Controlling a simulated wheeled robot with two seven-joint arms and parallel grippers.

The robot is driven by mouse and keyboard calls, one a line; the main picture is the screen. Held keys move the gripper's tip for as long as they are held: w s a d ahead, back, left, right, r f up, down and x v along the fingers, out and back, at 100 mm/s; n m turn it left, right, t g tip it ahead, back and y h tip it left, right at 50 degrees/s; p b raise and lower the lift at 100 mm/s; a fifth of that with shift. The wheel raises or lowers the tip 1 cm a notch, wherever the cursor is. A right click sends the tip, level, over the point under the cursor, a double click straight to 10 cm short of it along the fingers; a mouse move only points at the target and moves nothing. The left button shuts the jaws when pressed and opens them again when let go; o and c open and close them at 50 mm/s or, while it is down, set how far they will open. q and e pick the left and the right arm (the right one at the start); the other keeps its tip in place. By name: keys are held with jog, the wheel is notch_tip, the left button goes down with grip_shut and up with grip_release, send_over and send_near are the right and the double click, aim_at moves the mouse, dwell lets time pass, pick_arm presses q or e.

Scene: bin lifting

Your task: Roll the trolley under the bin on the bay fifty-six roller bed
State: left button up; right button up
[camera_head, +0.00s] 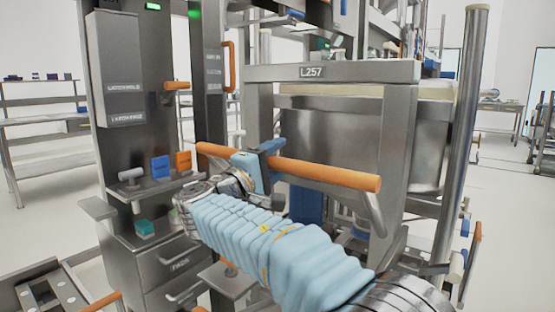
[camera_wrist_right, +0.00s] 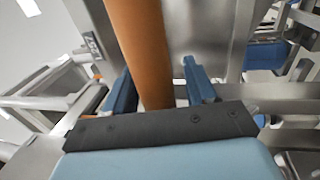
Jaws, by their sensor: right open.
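A steel frame with the label L257 (camera_head: 312,72) stands at centre right, with an orange push bar (camera_head: 325,174) across its front. I cannot tell for certain that this frame is the trolley. A large steel bin (camera_head: 330,128) shows behind the frame, partly hidden by it. My right gripper (camera_head: 262,158) is at the orange bar. In the right wrist view its two blue fingers (camera_wrist_right: 160,88) stand open on either side of the orange bar (camera_wrist_right: 138,40), with gaps beside it. My left gripper is out of view. No bay fifty-six label is readable.
A grey cabinet column (camera_head: 125,65) with orange handles and a small shelf stands left of the frame. A low steel structure (camera_head: 45,290) is at the bottom left. A thick steel post (camera_head: 463,130) rises at the right. Open floor shows at the far left and right.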

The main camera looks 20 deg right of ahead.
jog(key=b+v, duration=0.1)
jog(key=v, duration=1.2)
jog(key=shift+s, duration=0.1)
